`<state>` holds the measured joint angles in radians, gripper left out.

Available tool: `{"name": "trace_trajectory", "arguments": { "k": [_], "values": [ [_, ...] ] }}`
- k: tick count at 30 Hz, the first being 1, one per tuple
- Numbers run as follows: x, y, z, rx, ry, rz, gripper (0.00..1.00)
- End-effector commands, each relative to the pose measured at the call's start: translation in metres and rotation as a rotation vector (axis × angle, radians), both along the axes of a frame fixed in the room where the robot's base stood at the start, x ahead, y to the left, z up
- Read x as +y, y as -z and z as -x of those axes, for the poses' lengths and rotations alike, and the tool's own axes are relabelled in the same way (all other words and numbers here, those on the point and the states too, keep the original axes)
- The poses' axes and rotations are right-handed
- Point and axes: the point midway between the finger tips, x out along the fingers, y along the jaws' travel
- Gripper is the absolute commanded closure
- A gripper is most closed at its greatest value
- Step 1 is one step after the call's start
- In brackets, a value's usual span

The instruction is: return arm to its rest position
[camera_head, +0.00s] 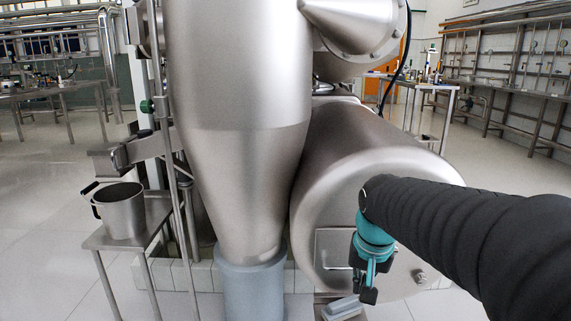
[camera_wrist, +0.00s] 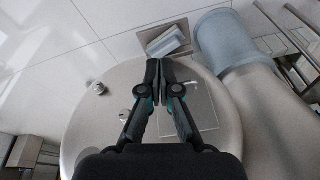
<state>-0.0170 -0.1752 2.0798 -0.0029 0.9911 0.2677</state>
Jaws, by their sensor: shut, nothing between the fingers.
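My arm, in a ribbed black sleeve, reaches in from the right in the head view. My gripper (camera_head: 367,292) hangs at its end, pointing down in front of the round end of a steel drum (camera_head: 335,195). In the wrist view my gripper (camera_wrist: 160,68) is shut, its black fingers together with nothing visible between them. Behind the fingers is a square panel (camera_wrist: 190,105) on the drum's end, with a small handle beside them. The same panel (camera_head: 333,244) is partly hidden by my gripper in the head view.
A tall steel cone (camera_head: 240,150) ends in a grey-blue collar (camera_head: 253,285) left of the drum. A small grey block (camera_head: 342,307) lies low near my gripper. A steel pot (camera_head: 121,210) stands on a side table (camera_head: 100,240) at left. Open floor (camera_head: 40,270) lies further left.

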Motion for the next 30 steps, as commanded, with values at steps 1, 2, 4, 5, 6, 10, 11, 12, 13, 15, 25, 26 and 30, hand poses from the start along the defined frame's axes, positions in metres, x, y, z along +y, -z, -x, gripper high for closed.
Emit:
{"name": "trace_trajectory", "arguments": {
  "k": [1,2,4,5,6,10,11,12,13,15,25,26,30],
  "values": [
    [-0.001,0.001,0.020,-0.017,-0.054,0.014,1.00],
    [-0.001,0.002,0.030,-0.026,-0.087,0.022,1.00],
    [-0.002,0.006,0.053,-0.046,-0.154,0.042,1.00],
    [-0.002,0.007,0.062,-0.056,-0.178,0.050,1.00],
    [-0.003,0.010,0.075,-0.068,-0.206,0.059,1.00],
    [-0.004,0.016,0.113,-0.110,-0.251,0.077,1.00],
    [-0.004,0.018,0.121,-0.119,-0.250,0.078,1.00],
    [-0.005,0.019,0.131,-0.132,-0.247,0.080,1.00],
    [-0.005,0.020,0.137,-0.141,-0.246,0.081,1.00],
    [-0.005,0.019,0.149,-0.164,-0.242,0.082,1.00],
    [-0.006,0.002,0.162,-0.244,-0.234,0.092,1.00],
    [-0.006,0.002,0.162,-0.244,-0.234,0.092,1.00],
    [-0.006,0.002,0.162,-0.244,-0.234,0.092,1.00]
  ]
}}
